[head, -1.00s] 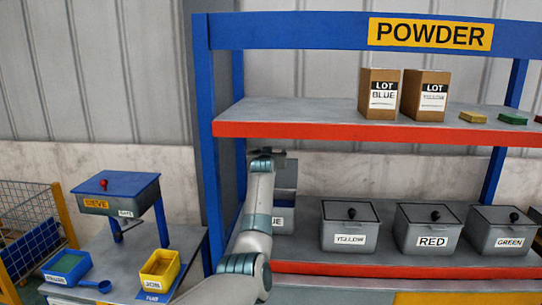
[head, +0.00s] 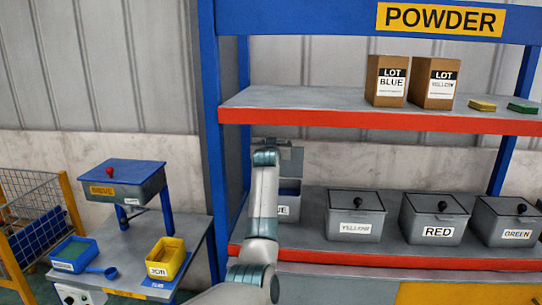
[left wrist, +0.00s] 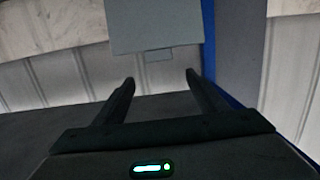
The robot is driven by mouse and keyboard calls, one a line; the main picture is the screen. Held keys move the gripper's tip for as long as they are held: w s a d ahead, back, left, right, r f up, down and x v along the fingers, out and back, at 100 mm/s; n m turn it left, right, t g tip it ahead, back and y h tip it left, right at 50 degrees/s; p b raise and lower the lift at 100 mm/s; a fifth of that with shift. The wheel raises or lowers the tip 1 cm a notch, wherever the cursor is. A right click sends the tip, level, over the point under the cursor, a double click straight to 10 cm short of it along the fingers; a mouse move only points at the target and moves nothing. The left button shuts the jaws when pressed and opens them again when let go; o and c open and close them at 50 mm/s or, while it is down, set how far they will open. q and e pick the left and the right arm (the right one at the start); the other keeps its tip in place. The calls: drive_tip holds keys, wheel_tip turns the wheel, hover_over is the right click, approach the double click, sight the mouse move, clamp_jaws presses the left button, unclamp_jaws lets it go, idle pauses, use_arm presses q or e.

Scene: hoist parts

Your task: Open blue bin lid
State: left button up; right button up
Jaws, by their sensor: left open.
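The blue bin (head: 288,209), its label partly covered so that only "UE" reads, stands at the left end of the lower shelf. Its grey lid (head: 292,161) stands raised at the back, and a strip of blue shows in the bin's opening. My left arm hides the bin's left part. My left gripper (left wrist: 159,78) is open with nothing between its fingers. A flat grey panel with a small tab, apparently the lid (left wrist: 157,27), is beyond the fingertips in the left wrist view. My right gripper is not in view.
Closed bins labelled yellow (head: 355,216), red (head: 433,219) and green (head: 507,220) stand to the right. The orange-edged upper shelf (head: 380,122) is above, with boxes on it. A blue rack post (head: 213,150) is close left of my arm.

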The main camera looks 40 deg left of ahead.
use_arm(q)
drive_tip(key=b+v, duration=0.3)
drive_tip(key=v, duration=1)
drive_tip(key=shift+b, duration=0.35)
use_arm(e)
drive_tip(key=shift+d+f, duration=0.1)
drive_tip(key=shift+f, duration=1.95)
use_arm(q)
drive_tip(key=shift+a+r, duration=0.1)
